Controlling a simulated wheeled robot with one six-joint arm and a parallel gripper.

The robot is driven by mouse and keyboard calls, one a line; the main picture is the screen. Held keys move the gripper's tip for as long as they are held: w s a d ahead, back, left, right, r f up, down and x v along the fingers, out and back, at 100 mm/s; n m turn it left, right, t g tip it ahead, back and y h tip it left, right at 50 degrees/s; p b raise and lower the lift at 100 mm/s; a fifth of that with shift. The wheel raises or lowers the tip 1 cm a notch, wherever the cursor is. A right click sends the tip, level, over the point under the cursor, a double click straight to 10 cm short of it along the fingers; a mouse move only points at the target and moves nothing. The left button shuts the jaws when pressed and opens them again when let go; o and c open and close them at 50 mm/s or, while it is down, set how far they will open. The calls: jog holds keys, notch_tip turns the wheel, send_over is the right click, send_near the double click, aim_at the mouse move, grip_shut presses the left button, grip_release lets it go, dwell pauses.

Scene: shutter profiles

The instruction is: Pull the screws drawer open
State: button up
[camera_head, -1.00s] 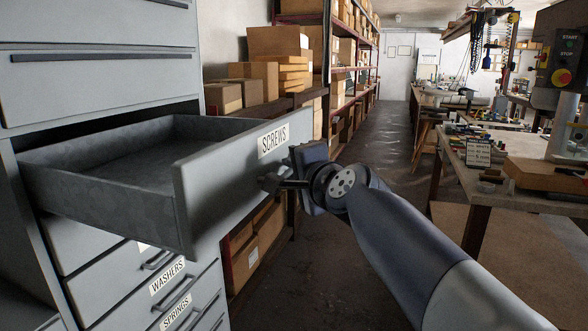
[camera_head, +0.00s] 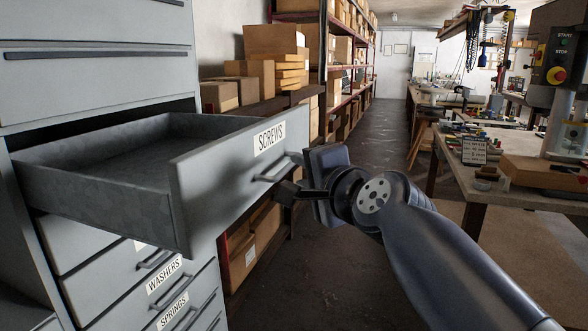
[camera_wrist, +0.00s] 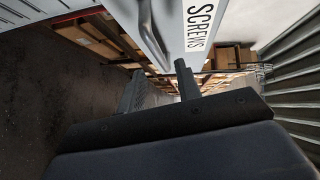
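The grey screws drawer (camera_head: 215,185), marked by its SCREWS label, stands well out from the cabinet, and its inside looks empty. Its bar handle (camera_head: 280,168) shows on the front panel. My gripper (camera_head: 288,191) is just in front of and slightly below the handle, apart from it. In the wrist view, my gripper's two fingers (camera_wrist: 160,82) stand apart with nothing between them. The handle (camera_wrist: 150,34) lies beyond the fingertips there, near the SCREWS label (camera_wrist: 200,22).
Shut washers (camera_head: 150,255) and springs (camera_head: 190,315) drawers lie below. Shelves with cardboard boxes (camera_head: 275,42) stand behind. A workbench (camera_head: 480,180) with tools is at right. The aisle floor (camera_head: 375,145) between is clear.

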aim_at(291, 167)
jog(key=shift+v, duration=2.2)
jog(key=shift+w+a, duration=0.1)
jog(key=x, duration=1)
jog(key=shift+w, duration=0.35)
jog(key=shift+a, duration=0.1)
